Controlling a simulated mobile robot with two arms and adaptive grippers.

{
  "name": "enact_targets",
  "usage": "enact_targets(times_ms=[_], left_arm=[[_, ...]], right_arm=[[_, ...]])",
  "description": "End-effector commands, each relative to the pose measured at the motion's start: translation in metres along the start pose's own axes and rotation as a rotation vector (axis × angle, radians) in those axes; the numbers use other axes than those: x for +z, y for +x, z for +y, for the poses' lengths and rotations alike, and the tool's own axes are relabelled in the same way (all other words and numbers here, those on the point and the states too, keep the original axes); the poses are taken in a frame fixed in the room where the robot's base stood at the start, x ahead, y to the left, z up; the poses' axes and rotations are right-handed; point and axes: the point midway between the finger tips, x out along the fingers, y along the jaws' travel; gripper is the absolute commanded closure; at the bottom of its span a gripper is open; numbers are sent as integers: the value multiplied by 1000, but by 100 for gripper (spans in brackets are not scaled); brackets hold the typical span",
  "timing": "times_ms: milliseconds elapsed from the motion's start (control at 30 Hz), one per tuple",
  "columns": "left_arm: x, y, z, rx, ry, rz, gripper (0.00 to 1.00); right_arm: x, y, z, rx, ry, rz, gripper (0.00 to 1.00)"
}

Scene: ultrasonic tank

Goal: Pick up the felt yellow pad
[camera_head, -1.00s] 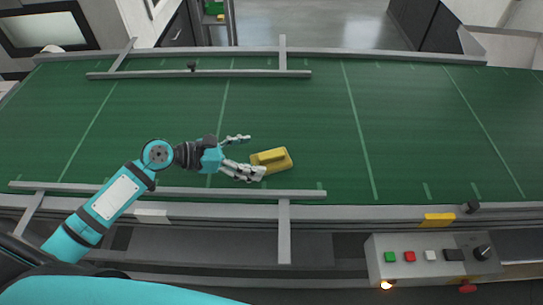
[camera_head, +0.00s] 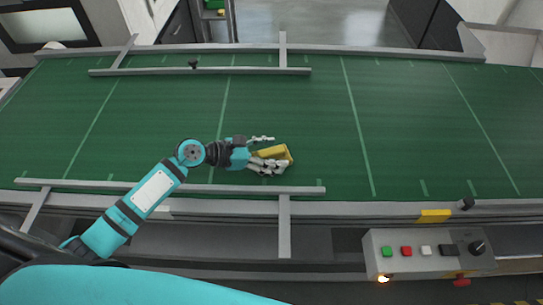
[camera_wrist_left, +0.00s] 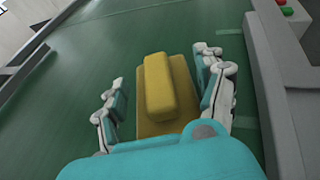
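The yellow pad (camera_head: 273,153) lies on the green belt, near the belt's front side. In the left wrist view the yellow pad (camera_wrist_left: 169,88) shows a raised block on a flatter, darker yellow base. My left gripper (camera_head: 268,153) is open, with one finger on each side of the pad. In the left wrist view the left gripper (camera_wrist_left: 160,85) has its fingers spread, with a gap on the left and a smaller one on the right. The near finger hides part of the pad in the head view. My right gripper is not in view.
The green belt (camera_head: 420,130) is clear to the right. A grey side rail (camera_head: 230,190) runs along the front, close to my left gripper, and another (camera_head: 150,72) runs along the back. A control box (camera_head: 430,251) with coloured buttons stands at the front right.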

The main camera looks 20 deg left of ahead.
Motion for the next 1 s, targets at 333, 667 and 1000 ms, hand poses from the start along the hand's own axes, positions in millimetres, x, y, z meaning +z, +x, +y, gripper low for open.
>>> enact_targets(times_ms=[333, 667, 1000], left_arm=[[0, 0, 0, 0, 0, 0, 71], [6, -2, 0, 0, 2, -1, 71], [32, -16, -19, -5, 1, 1, 71]], right_arm=[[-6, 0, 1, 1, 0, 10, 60], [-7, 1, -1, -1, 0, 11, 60], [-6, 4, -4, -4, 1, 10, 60]])
